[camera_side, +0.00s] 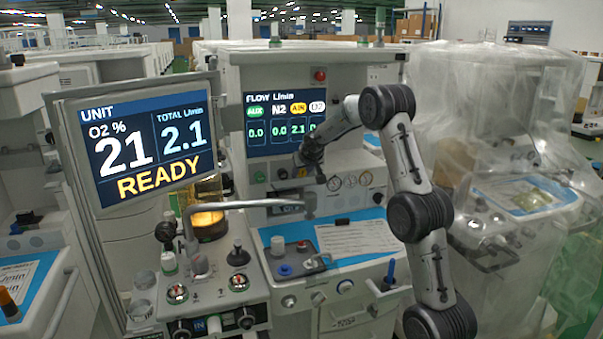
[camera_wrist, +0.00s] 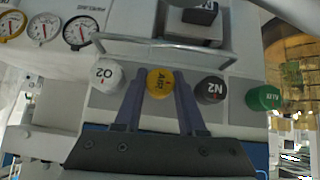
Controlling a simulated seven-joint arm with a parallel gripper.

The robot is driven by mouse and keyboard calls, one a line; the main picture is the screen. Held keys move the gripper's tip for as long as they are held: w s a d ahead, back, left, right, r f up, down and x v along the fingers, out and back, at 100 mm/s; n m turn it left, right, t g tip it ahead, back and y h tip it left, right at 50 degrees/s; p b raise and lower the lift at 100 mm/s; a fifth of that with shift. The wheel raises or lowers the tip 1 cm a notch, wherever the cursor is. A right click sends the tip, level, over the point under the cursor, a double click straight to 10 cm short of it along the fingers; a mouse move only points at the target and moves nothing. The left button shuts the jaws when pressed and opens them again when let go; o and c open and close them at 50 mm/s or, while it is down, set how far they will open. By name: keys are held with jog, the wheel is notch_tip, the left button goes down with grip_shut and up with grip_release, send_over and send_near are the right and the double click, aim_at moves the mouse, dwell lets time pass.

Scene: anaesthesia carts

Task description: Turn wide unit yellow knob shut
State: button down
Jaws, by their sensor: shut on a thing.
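The yellow knob marked AIR (camera_wrist: 159,81) sits in a row on the unit's front, between a white O2 knob (camera_wrist: 106,74) and a dark N2 knob (camera_wrist: 211,89). A green AUX knob (camera_wrist: 263,97) is at the right end of the row in the wrist view. My gripper (camera_wrist: 160,92) has one finger on each side of the yellow knob and is shut on it. The flow screen reads 2.1 under the yellow AIR label and 0.0 under AUX and N2.
A metal guard bar (camera_wrist: 165,48) runs close beside the knobs. Round gauges (camera_wrist: 80,32) are to the left in the wrist view. The large screen (camera_side: 143,134) reads O2 21, total 2.1, READY. A bent metal arm (camera_side: 245,204) crosses in front of the unit.

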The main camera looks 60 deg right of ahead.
jog(key=shift+a, duration=0.1)
jog(key=c, duration=0.8)
grip_release()
jog(key=shift+o, duration=0.2)
jog(key=v, duration=1.3)
jog(key=shift+s+a+r, duration=0.2)
jog(key=shift+a, duration=0.05)
